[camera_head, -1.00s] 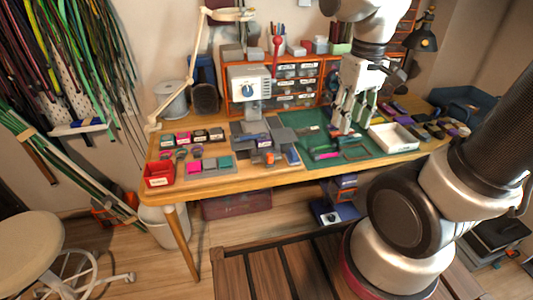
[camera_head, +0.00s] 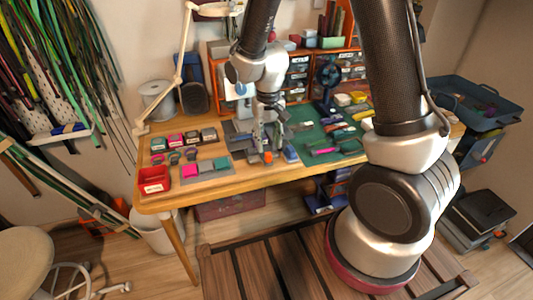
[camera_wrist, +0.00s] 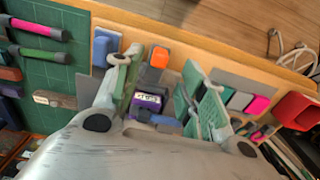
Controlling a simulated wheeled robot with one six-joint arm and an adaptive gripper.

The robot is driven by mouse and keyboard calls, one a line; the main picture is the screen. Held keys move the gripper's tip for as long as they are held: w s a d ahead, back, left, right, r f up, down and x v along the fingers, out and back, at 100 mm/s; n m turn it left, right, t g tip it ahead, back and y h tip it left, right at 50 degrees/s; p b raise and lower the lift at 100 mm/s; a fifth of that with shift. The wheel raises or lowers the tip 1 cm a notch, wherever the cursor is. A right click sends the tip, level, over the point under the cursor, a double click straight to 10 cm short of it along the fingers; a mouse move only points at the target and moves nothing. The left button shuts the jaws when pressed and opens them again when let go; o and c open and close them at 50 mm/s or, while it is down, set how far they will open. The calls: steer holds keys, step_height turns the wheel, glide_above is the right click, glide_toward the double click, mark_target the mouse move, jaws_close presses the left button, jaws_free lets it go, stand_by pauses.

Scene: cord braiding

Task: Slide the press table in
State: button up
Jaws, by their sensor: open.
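The press stands at the middle of the bench, mostly hidden behind my arm in the head view. Its grey base (camera_head: 238,148) shows beside my gripper (camera_head: 267,148). An orange knob (camera_head: 267,157) is at the front, with a blue block (camera_head: 290,153) to its right. In the wrist view, my gripper (camera_wrist: 160,75) is open, its fingers wide apart over the press area. Between them show the orange knob (camera_wrist: 159,57) and a dark purple labelled block (camera_wrist: 147,101). No clear contact shows. I cannot tell which grey part is the sliding table.
A grey mat with pink and teal pieces (camera_head: 220,163) and a red bin (camera_head: 154,180) lie left of the press. The green cutting mat (camera_head: 312,138) with tools lies right. A lamp arm (camera_head: 187,60) and drawers (camera_head: 298,64) stand behind.

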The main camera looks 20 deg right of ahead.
mark_target(268, 153)
step_height(268, 153, down, 6)
steer(key=shift+r, duration=0.1)
stand_by(0.4)
jaws_close()
steer(key=shift+w, duration=0.1)
